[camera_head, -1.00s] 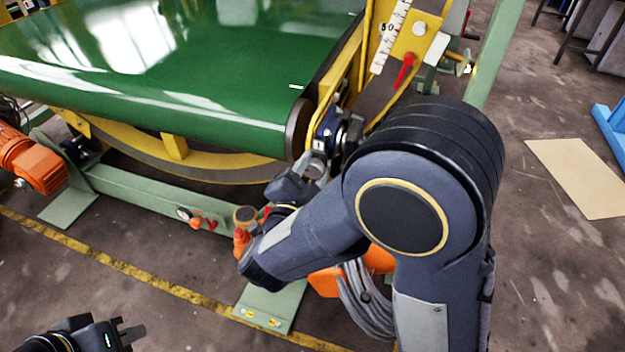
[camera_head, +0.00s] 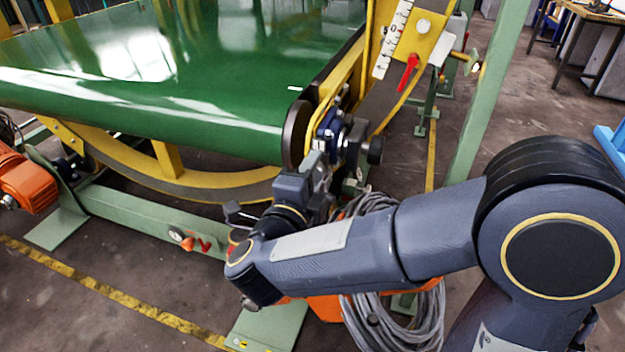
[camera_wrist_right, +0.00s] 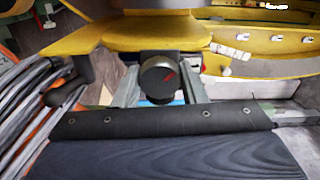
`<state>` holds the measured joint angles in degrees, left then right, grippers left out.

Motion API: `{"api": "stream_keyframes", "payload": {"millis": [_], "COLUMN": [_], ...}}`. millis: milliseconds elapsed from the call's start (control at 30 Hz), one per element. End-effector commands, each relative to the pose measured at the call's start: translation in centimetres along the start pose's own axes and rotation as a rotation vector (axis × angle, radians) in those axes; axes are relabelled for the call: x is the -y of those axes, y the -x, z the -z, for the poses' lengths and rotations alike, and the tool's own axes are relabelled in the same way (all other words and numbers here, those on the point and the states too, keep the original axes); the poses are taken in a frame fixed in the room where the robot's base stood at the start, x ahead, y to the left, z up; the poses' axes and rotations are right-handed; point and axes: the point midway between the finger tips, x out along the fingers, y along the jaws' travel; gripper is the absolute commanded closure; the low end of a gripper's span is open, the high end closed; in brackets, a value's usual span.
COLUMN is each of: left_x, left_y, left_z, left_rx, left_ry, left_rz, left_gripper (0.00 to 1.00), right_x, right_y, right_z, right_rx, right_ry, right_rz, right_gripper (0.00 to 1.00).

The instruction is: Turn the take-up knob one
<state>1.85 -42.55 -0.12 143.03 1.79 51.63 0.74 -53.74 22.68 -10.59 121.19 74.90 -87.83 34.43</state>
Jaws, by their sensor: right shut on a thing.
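The take-up knob (camera_wrist_right: 158,77) is a dark round knob with a red mark on its face, in the middle of the right wrist view. My right gripper (camera_wrist_right: 160,92) is shut on it, with a pale finger on each side. In the head view my right gripper (camera_head: 322,172) is at the conveyor's near right corner, just below the blue bearing block (camera_head: 328,125). There the gripper hides most of the knob. My left gripper is out of view.
The green conveyor belt (camera_head: 220,95) and its yellow curved frame (camera_head: 125,163) lie behind and left of my gripper. A red pointer (camera_head: 407,72) sits by a white scale. Coiled grey cable (camera_head: 390,315) hangs below my right forearm. A green post (camera_head: 485,100) stands right.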

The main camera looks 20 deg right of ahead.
Motion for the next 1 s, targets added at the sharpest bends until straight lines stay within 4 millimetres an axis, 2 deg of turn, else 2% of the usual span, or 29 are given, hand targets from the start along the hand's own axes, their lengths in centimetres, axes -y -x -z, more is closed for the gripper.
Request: {"api": "stream_keyframes", "payload": {"millis": [500,533,700,1000], "left_x": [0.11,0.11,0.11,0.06], "left_y": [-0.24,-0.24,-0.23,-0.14], "left_z": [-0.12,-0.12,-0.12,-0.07], "left_rx": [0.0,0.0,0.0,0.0], "left_ry": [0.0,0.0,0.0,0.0], "left_rz": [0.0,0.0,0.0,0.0], "left_gripper": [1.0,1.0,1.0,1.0], "right_x": [-0.19,-0.19,-0.13,0.01], "right_y": [0.08,0.08,0.06,0.25], "right_z": [-0.05,-0.05,-0.03,-0.03], "right_rx": [0.002,0.002,0.002,0.001], "right_ry": [-0.017,-0.017,-0.017,-0.018], "right_rz": [-0.005,-0.005,-0.003,-0.001], "right_gripper": [0.85,0.61,0.4,0.4]}}
